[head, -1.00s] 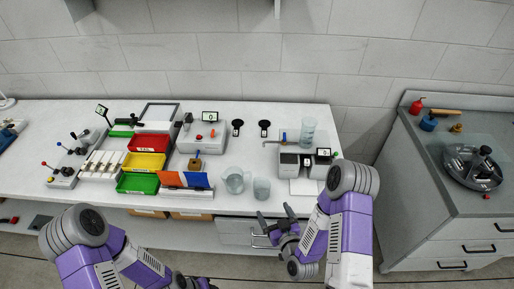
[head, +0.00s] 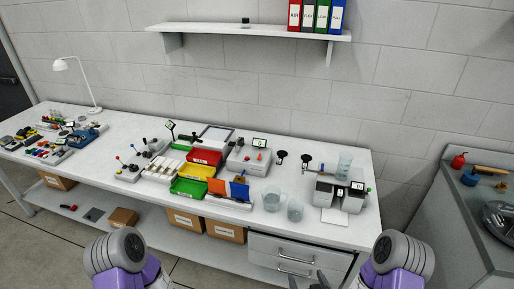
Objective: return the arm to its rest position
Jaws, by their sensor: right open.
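My right arm (head: 400,262) comes in at the bottom right, with a grey rounded joint and a purple link. The dark fingertips of my right gripper (head: 308,283) show at the bottom edge, apart and with nothing seen between them. They are in front of the drawers, below the bench top. The rest of this gripper is cut off by the frame. My left arm (head: 118,256) shows only its upper part at the bottom left. My left gripper is out of view.
Drawers (head: 283,256) and cardboard boxes (head: 225,231) are below. A grey cabinet (head: 462,215) stands at the right. Open floor shows at the lower left.

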